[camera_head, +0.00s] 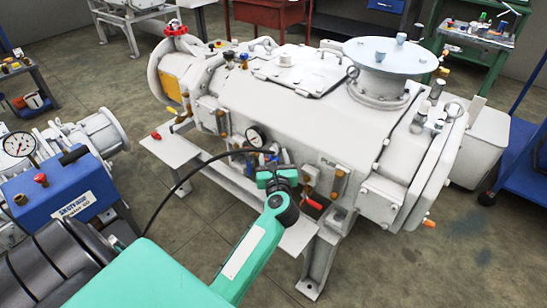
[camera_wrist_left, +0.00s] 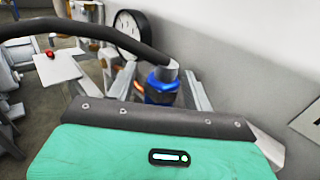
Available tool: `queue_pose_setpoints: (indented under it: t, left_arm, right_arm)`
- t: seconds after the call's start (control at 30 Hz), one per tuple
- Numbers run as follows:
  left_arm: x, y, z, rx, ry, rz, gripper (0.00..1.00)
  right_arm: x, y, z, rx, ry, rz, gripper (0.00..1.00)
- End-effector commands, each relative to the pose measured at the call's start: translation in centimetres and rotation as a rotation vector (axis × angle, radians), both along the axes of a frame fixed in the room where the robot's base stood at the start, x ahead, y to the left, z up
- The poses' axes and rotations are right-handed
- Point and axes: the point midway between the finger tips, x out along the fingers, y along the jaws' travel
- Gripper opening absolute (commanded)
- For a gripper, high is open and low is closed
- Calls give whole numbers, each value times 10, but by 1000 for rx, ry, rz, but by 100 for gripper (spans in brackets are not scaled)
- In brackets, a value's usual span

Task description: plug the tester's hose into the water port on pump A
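The tester (camera_head: 60,195) is a blue box with a gauge at the left of the head view. Its black hose (camera_head: 180,186) arcs over to the front of the large white pump (camera_head: 295,105), taken as pump A. The hose also crosses the left wrist view (camera_wrist_left: 75,28) and ends in a blue connector (camera_wrist_left: 161,88) with a metal collar. My left gripper (camera_head: 275,178) is at the pump's front. In the wrist view its fingers (camera_wrist_left: 160,72) stand either side of the connector, with gaps showing. The water port is hidden; I cannot tell whether the connector is seated. My right gripper is not seen.
A pressure gauge (camera_head: 257,137) stands close beside my left gripper. A red-handled valve (camera_head: 313,204) hangs just right of it. The pump's white support frame (camera_head: 175,150) runs below. A blue cart (camera_head: 520,150) stands at the right; the floor (camera_head: 400,262) in front is clear.

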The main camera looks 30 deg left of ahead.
Motion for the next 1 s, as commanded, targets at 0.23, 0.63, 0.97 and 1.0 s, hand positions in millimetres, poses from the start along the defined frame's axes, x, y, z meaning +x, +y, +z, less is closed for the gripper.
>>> queue_pose_setpoints:
  t: [0.23,0.63,0.97,1.0]
  left_arm:
    - [0,0,0,0,1,0,52]
    - [-46,-39,-2,-5,3,-1,52]
    - [-94,-80,-2,-2,2,0,52]
    - [-97,-83,-1,-2,1,0,52]
  right_arm:
    - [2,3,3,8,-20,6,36]
    - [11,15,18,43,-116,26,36]
    - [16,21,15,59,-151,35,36]
    - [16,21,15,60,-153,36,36]
